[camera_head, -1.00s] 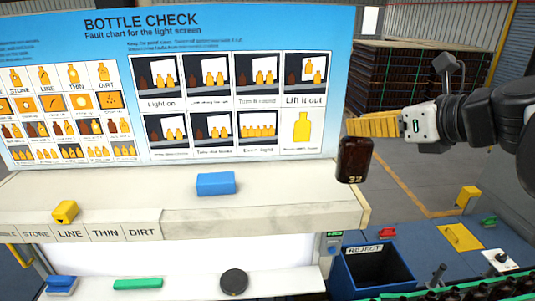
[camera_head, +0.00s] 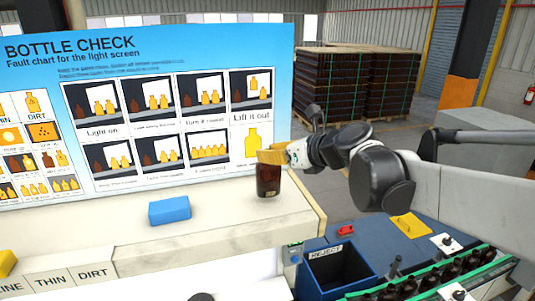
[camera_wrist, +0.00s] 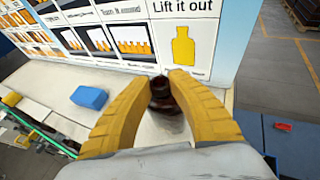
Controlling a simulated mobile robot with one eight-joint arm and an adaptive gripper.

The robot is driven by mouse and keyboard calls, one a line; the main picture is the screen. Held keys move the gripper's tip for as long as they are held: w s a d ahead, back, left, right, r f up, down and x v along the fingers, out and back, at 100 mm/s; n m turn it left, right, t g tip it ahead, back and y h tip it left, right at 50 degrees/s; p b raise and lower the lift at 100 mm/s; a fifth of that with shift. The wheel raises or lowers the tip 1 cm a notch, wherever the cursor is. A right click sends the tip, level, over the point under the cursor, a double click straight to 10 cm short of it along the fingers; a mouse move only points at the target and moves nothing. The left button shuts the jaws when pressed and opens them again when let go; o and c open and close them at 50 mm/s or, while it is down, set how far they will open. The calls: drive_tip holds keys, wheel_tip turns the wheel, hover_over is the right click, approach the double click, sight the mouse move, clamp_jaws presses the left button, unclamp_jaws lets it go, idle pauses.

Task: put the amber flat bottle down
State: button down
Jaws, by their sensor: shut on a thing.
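The amber flat bottle (camera_head: 268,180) is dark brown and upright, with its base at the white shelf top (camera_head: 230,215) near the shelf's right end. Whether the base touches the shelf is hard to tell. My gripper (camera_head: 270,157) is shut on the bottle's upper part. In the wrist view, my gripper's yellow fingers (camera_wrist: 163,82) close on both sides of the bottle's dark neck (camera_wrist: 160,92). The lower part of the bottle is partly hidden there.
A blue block (camera_head: 169,210) lies on the shelf to the left of the bottle. The fault chart board (camera_head: 150,60) stands behind. Shelf space around the bottle is clear.

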sight(268, 173)
drive_tip(key=shift+w+a+f, duration=0.1)
drive_tip(key=shift+w+f, duration=0.1)
drive_tip(key=shift+f, duration=1)
drive_tip(key=shift+s+r, duration=0.1)
drive_tip(key=shift+s, duration=0.05)
drive_tip(key=c, duration=1.3)
unclamp_jaws()
drive_tip(key=shift+f, duration=0.2)
drive_tip(key=shift+c, duration=0.2)
